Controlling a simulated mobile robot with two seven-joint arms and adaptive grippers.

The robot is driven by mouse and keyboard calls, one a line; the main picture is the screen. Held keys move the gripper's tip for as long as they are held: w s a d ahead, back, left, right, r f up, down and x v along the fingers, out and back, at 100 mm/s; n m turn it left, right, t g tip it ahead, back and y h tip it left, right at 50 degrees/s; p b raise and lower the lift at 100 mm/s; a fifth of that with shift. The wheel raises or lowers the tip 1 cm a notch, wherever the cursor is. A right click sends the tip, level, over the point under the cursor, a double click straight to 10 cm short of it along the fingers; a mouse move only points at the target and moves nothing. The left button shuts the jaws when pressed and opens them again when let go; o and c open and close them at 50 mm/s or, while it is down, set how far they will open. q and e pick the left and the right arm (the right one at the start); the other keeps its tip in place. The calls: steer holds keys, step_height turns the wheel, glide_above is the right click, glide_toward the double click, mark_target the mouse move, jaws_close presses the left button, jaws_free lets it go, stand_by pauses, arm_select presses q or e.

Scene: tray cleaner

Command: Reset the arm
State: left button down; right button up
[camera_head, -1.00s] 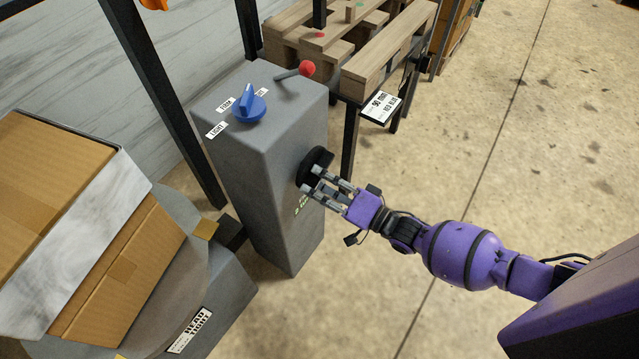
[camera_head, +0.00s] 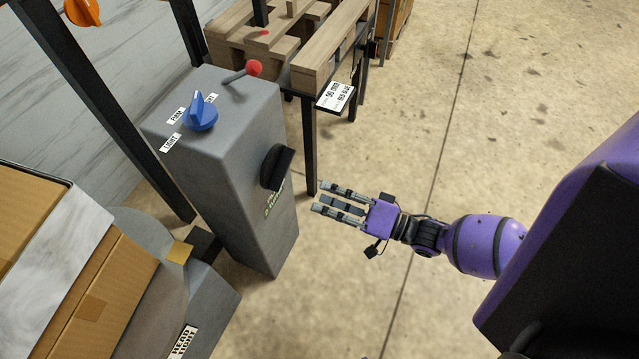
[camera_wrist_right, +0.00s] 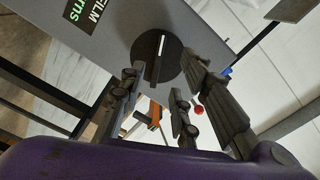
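My right gripper (camera_head: 340,199) is open and empty in the head view. It stands over the floor, to the right of the grey control box, apart from it. A black knob (camera_head: 277,167) sits on the right side face of the grey box (camera_head: 225,165). In the right wrist view the black knob (camera_wrist_right: 158,60) lies ahead, beyond the spread fingers (camera_wrist_right: 165,95), with nothing between them. A blue knob (camera_head: 200,113) and a red-tipped lever (camera_head: 253,69) are on the box's top. My left gripper is not in view.
Wooden pallets (camera_head: 330,45) rest on a dark frame behind the box, with a white label (camera_head: 335,96) at its corner. Cardboard boxes (camera_head: 85,285) stand at the lower left. An orange knob (camera_head: 82,12) is at the top left. The concrete floor to the right is clear.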

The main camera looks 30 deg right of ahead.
stand_by(0.5)
